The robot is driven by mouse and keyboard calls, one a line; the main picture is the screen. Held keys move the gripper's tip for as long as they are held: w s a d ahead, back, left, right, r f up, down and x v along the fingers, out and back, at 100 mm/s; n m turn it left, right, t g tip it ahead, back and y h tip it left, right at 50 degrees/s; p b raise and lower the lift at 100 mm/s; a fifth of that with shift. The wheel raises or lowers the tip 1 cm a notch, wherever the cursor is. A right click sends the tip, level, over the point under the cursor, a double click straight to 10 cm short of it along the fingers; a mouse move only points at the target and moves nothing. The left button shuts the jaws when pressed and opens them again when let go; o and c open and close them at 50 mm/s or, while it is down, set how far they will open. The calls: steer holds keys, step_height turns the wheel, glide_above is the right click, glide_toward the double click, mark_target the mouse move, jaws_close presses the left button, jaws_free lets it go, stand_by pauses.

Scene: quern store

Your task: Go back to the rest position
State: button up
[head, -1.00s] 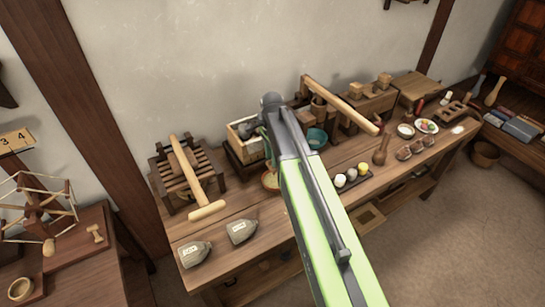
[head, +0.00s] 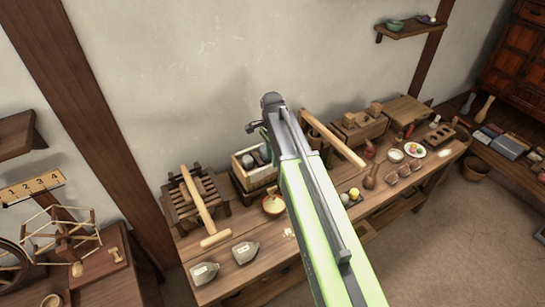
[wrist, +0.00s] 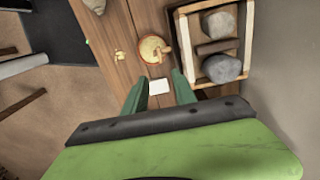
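My arm reaches out over the workbench (head: 235,222) in the head view and hides part of it. My gripper (wrist: 161,77) shows in the wrist view as two green fingers standing apart with nothing held between them. The fingers are above the bench, and a white card (wrist: 158,86) shows beyond the gap. Past the fingertips are a round bowl (wrist: 152,48) with pale contents and a wooden crate (wrist: 180,62) with grey stones. In the head view the gripper's fingers are mostly hidden by my arm.
A wall shelf (head: 408,30) is at upper right. A side table with a winder (head: 62,240) stands left. Floor is open at lower right.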

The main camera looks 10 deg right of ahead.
steer(key=shift+f, duration=0.1)
steer(key=s+f+n+b, duration=0.3)
steer(key=s+n, duration=1.1)
steer(key=s, duration=0.1)
steer(key=shift+d+n, duration=0.15)
steer(key=shift+n, duration=0.15)
